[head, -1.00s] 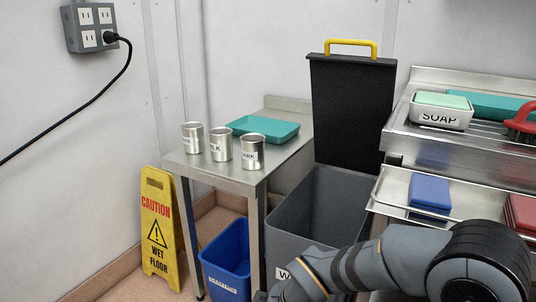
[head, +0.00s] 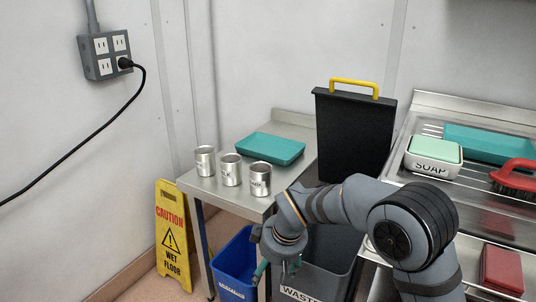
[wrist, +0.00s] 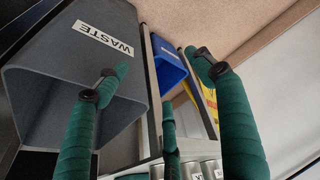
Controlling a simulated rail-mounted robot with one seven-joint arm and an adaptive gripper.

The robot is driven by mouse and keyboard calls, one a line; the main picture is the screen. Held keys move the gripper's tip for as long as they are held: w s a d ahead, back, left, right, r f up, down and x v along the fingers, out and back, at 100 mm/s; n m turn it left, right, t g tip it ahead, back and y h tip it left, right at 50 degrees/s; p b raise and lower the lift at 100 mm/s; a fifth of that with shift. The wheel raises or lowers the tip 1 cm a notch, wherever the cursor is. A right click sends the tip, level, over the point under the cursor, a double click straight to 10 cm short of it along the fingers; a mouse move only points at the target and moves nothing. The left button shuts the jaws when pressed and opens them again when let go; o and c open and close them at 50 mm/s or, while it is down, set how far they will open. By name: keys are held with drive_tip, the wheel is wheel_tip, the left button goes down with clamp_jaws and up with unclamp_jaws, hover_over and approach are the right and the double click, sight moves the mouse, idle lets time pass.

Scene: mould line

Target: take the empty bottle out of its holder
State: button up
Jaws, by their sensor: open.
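I see no bottle and no bottle holder in either view. My gripper (head: 275,270) hangs at the lower middle of the head view, in front of the grey waste bin and beside the blue bin. Its teal fingers are apart with nothing between them. In the wrist view the green-wrapped fingers (wrist: 162,66) are spread and empty, with the waste bin, the blue bin and the floor beyond them.
Three labelled metal cans (head: 231,170) and a teal tray (head: 270,149) stand on a steel table. Below are a blue bin (head: 236,262), a grey waste bin (head: 331,248) and a yellow wet-floor sign (head: 172,238). A soap dish (head: 431,168) and red brush (head: 514,175) lie at right.

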drive_tip(key=w+r+p, duration=0.6)
drive_tip(key=r+p, duration=0.1)
drive_tip(key=r, duration=0.2)
drive_tip(key=shift+w+d+t, duration=0.3)
drive_tip(key=shift+w+d, duration=0.05)
drive_tip(key=shift+w, duration=0.05)
drive_tip(key=shift+d+f, duration=0.1)
